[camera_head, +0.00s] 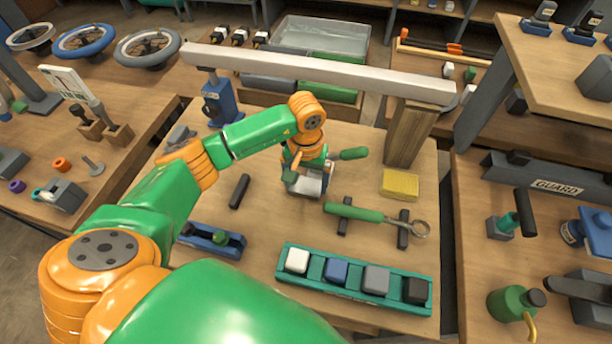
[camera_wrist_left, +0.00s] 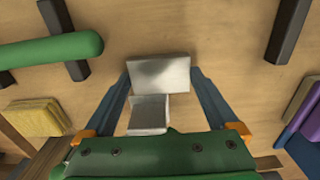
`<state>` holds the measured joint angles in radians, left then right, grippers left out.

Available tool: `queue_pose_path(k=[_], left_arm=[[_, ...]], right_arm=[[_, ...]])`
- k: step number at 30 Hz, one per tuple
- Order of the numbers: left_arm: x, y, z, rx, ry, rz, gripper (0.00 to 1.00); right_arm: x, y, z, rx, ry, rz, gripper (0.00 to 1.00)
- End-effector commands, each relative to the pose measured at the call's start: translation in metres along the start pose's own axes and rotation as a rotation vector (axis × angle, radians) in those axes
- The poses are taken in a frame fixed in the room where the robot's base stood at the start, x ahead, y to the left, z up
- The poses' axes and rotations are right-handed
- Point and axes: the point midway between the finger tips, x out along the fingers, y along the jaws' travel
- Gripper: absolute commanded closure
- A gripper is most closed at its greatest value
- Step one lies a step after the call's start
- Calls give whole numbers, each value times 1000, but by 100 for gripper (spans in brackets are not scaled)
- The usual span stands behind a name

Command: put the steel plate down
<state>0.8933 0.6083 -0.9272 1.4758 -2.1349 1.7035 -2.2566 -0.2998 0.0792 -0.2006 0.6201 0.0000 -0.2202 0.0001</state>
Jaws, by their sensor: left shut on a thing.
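The steel plate (camera_head: 309,186) is a small bare-metal piece low in the jaws of my left gripper (camera_head: 306,182), over the middle of the wooden table. In the left wrist view the steel plate (camera_wrist_left: 162,73) shows a flat face with a second, squarer metal face just below it. The two blue-grey fingers of my left gripper (camera_wrist_left: 161,78) stand on either side, shut on it. It is close to the tabletop (camera_wrist_left: 215,35); I cannot tell whether it touches. My right gripper is not in view.
A green-handled ring tool (camera_head: 355,213) lies on dark rests just right of the gripper. A teal tray (camera_head: 355,298) of coloured blocks is in front. A black bar (camera_head: 239,191) lies left, a yellow block (camera_head: 399,184) right. A long pale beam (camera_head: 320,73) spans behind on supports.

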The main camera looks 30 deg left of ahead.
Motion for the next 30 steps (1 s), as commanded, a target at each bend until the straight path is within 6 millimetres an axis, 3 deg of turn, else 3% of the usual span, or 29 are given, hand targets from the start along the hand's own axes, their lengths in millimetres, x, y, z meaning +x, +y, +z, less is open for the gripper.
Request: queue_pose_path(k=[9, 10, 20, 23, 30], left_arm=[[4, 0, 0, 0, 2, 2, 100], [3, 0, 0, 0, 1, 2, 1], [-4, 0, -1, -1, 2, 2, 0], [-20, 0, -2, 0, 7, 4, 0], [-86, 1, -2, -1, 8, 5, 0]], right_arm=[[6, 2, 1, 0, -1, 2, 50], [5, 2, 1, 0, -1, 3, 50], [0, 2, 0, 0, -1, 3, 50], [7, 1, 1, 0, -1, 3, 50], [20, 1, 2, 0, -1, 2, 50]])
